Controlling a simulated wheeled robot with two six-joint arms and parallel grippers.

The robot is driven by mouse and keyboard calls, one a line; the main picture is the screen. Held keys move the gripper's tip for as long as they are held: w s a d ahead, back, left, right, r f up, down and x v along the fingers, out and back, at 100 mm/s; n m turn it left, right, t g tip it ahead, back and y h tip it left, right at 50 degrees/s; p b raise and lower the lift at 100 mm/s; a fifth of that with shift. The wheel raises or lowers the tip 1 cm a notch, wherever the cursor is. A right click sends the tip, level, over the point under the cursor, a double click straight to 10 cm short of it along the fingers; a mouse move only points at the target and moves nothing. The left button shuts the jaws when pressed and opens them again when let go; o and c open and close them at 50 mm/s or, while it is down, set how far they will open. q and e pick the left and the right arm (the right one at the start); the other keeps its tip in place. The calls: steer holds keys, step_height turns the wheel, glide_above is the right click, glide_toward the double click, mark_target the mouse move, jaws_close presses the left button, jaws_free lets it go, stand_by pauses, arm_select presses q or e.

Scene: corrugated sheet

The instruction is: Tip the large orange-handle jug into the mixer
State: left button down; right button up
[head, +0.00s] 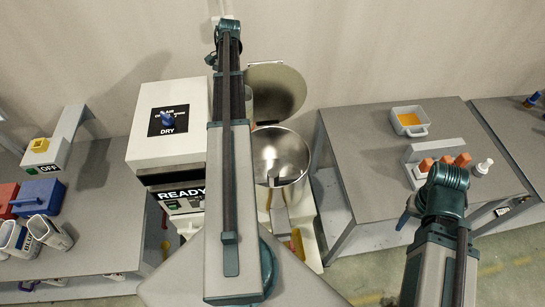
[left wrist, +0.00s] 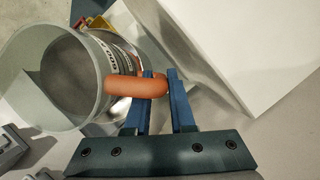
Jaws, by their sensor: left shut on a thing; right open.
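The large jug (left wrist: 104,55) is grey and see-through, with dark lettering on its side, and fills the left of the left wrist view. Its mouth faces the left of that view. My left gripper (left wrist: 160,80) is shut on its orange handle (left wrist: 122,86). In the head view my left arm hides the jug and the left gripper's fingers. The mixer's steel bowl (head: 280,158) stands just right of that arm, with its round lid (head: 276,90) raised behind it. My right gripper (head: 404,217) is open and empty, near the right table's front edge.
A white machine (head: 168,130) marked DRY, with a READY panel (head: 181,193), stands left of the arm. The right table (head: 362,140) holds an orange-filled tray (head: 409,121) and a rack of orange-topped items (head: 440,160).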

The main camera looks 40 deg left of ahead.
arm_select(q)
steer(key=shift+a, duration=0.25)
steer(key=shift+d+r, duration=0.2)
